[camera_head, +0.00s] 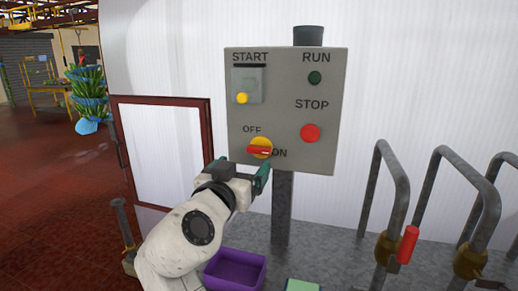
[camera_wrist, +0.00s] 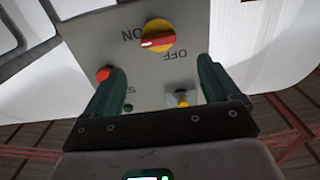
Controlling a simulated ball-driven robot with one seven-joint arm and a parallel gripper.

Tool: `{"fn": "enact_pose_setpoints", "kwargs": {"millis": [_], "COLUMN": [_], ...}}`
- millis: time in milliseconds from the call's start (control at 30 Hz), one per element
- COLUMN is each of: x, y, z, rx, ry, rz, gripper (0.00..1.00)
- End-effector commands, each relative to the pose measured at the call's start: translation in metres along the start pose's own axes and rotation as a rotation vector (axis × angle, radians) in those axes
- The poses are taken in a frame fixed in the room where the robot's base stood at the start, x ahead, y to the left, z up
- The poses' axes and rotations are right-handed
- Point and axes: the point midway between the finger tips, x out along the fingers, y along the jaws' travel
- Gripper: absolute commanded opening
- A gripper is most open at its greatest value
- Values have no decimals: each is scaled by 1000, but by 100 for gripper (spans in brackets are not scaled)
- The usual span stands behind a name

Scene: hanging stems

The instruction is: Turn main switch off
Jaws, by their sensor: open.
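The main switch (camera_head: 260,148) is a yellow disc with a red handle, low on a grey control panel (camera_head: 285,110). OFF is printed at its upper left and ON at its lower right. The handle lies about level, and in the wrist view the switch (camera_wrist: 158,36) appears upside down with the handle's white mark on the ON side. My gripper (camera_head: 240,170) is just below and in front of the switch, fingers apart. In the wrist view, the open fingers (camera_wrist: 161,70) frame the panel, with the switch beyond their tips and nothing between them. Contact is not visible.
The panel also has a yellow START button (camera_head: 242,98), a green RUN light (camera_head: 315,78) and a red STOP button (camera_head: 310,133). Bent metal pipes (camera_head: 385,200) with a red lever handle (camera_head: 408,244) stand at right. A purple bin (camera_head: 235,270) sits below.

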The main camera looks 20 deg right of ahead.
Motion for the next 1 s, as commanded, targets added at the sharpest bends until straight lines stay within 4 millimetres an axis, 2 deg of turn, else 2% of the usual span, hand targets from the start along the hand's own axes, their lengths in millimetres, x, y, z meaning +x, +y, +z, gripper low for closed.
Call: {"fn": "enact_pose_setpoints", "kwargs": {"millis": [300,500,700,1000], "x": [57,86,98,100], "y": [2,2,1,1], "z": [-2,-1,1,2], "rx": [-1,-2,-1,-1], "ry": [-4,-4,-3,-3], "rz": [4,3,1,1], "gripper": [89,89,89,88]}}
